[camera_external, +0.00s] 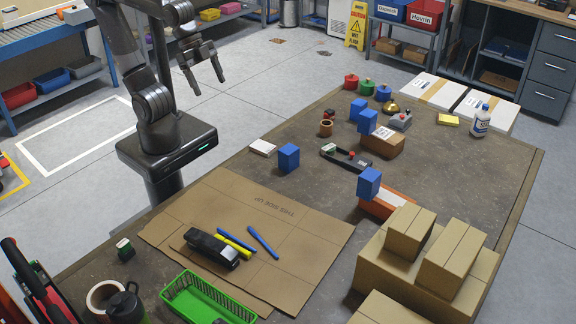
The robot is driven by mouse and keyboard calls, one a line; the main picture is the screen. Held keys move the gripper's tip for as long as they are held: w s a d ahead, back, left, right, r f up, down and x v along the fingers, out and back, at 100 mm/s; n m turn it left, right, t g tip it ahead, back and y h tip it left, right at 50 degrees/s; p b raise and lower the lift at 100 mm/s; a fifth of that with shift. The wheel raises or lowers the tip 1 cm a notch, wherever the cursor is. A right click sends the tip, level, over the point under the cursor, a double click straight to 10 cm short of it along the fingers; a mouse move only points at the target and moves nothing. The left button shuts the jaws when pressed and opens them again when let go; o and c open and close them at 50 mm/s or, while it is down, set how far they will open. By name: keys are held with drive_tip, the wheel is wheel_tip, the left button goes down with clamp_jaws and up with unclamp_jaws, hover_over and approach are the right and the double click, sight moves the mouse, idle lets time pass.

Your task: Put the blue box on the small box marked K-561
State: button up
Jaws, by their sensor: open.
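Several blue boxes show in the external view. One blue box (288,158) stands alone on the table, left of the black tool. Another blue box (358,109) stands further back. A third blue box (367,121) appears to sit on the far left end of a small brown box (388,146) with a white label. One more blue box (369,184) appears to sit on an orange-and-white box (390,204). No K-561 marking is legible, so I cannot tell which box bears it. My gripper (208,86) is open and empty, raised beyond the table's left edge, apart from every box.
Stacked cartons (420,275) fill the near right of the table. A cardboard sheet (290,225) holds pens and a black device. A green basket (205,302) is at the front. A black tool (345,158) and a brass bell (391,108) lie among the blue boxes.

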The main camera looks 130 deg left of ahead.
drive_tip(key=s+d+f, duration=0.2)
drive_tip(key=s+f, duration=0.2)
drive_tip(key=s, duration=0.1)
drive_tip(key=shift+s+d+f+t, duration=0.2)
drive_tip(key=shift+s+f+t, duration=0.1)
drive_tip(key=shift+s, duration=0.1)
drive_tip(key=shift+o, duration=0.4)
idle(1.0)
